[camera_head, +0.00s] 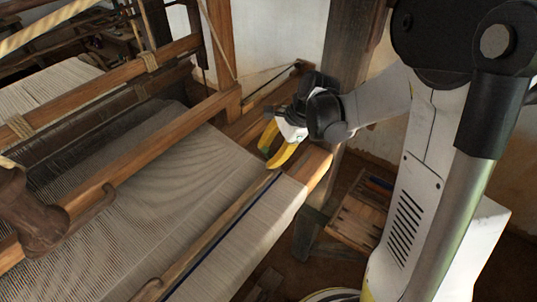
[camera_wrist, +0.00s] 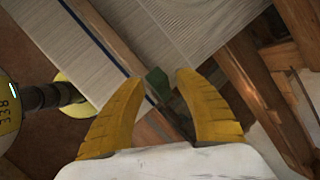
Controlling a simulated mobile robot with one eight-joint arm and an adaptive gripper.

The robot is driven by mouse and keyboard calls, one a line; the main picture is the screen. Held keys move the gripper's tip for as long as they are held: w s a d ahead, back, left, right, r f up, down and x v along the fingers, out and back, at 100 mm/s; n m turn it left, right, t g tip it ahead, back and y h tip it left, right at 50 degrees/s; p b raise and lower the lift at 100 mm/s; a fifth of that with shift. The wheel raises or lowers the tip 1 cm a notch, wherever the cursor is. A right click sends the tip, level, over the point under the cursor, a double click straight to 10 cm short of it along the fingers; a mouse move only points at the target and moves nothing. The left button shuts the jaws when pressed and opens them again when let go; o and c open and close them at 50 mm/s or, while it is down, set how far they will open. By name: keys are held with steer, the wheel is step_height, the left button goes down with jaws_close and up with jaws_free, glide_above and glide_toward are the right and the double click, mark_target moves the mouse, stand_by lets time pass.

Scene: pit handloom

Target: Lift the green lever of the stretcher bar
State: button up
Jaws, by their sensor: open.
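The green lever (camera_wrist: 157,83) shows in the wrist view as a small dark green piece near the cloth's edge, between my two yellow fingers. I cannot make it out in the head view. The stretcher bar (camera_head: 210,244) is a long wooden bar lying across the pale cloth beside a dark blue stripe. It also shows in the wrist view (camera_wrist: 98,27), running toward the lever. My gripper (camera_head: 267,158) hangs over the cloth's right edge near the bar's far end. In the wrist view my gripper (camera_wrist: 148,62) is open with nothing between its fingers; I cannot tell its height above the lever.
The woven cloth (camera_head: 165,190) spreads across the loom on the left. A wooden loom beam (camera_head: 150,92) crosses above it, and an upright post (camera_head: 220,45) stands behind my gripper.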

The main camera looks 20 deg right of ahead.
jaws_close()
steer(key=shift+s+a+f+n+t+h+b, duration=0.4)
steer(key=shift+a+t+h, duration=0.2)
steer(key=shift+h, duration=0.3)
steer(key=shift+w+d, duration=0.1)
